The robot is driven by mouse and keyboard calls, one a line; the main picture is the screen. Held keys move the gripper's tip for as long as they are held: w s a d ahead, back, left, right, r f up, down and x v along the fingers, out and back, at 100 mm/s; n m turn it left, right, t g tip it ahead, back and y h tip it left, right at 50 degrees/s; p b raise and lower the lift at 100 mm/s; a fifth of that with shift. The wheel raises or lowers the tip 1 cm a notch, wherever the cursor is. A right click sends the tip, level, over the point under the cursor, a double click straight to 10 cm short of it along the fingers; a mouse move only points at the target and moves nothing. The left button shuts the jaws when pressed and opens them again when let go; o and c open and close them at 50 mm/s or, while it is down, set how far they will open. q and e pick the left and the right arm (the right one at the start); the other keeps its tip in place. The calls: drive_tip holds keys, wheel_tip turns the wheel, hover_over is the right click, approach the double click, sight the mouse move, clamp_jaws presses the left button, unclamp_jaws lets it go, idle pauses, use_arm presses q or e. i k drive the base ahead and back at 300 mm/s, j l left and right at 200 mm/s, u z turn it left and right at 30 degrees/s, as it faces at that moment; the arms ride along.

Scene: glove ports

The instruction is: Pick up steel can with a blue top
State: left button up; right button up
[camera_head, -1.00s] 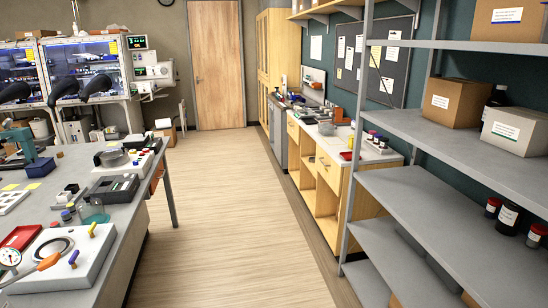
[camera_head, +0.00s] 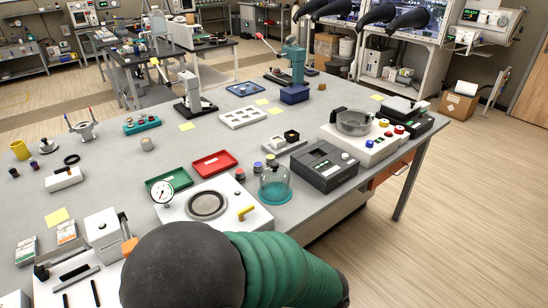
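A small can with a blue top (camera_head: 257,167) stands on the grey table, just left of a teal-tinted glass dome; it is too small to tell whether its body is steel. A similar small container with a purplish top (camera_head: 271,160) stands close behind it. Another with a dark red top (camera_head: 240,175) stands to its left. Neither of my grippers is in view.
A large dark rounded shape with a green ribbed sleeve covers the bottom middle. The teal dome (camera_head: 275,184), a black device (camera_head: 324,165), a red tray (camera_head: 214,164) and a white gauge box (camera_head: 208,204) crowd the blue-topped can. Floor at right is clear.

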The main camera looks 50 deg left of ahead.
sight(258, 166)
drive_tip(key=i+u, duration=0.2)
drive_tip(key=u, duration=0.2)
drive_tip(key=i+u, duration=0.15)
drive_tip(key=u, duration=0.3)
drive_tip(key=i+l+u, duration=0.15)
drive_tip(key=u, duration=0.25)
drive_tip(key=i+l+u, duration=0.15)
drive_tip(key=u, duration=0.25)
drive_tip(key=i+l+u, duration=0.1)
drive_tip(key=l+u, duration=0.2)
drive_tip(key=u, duration=0.15)
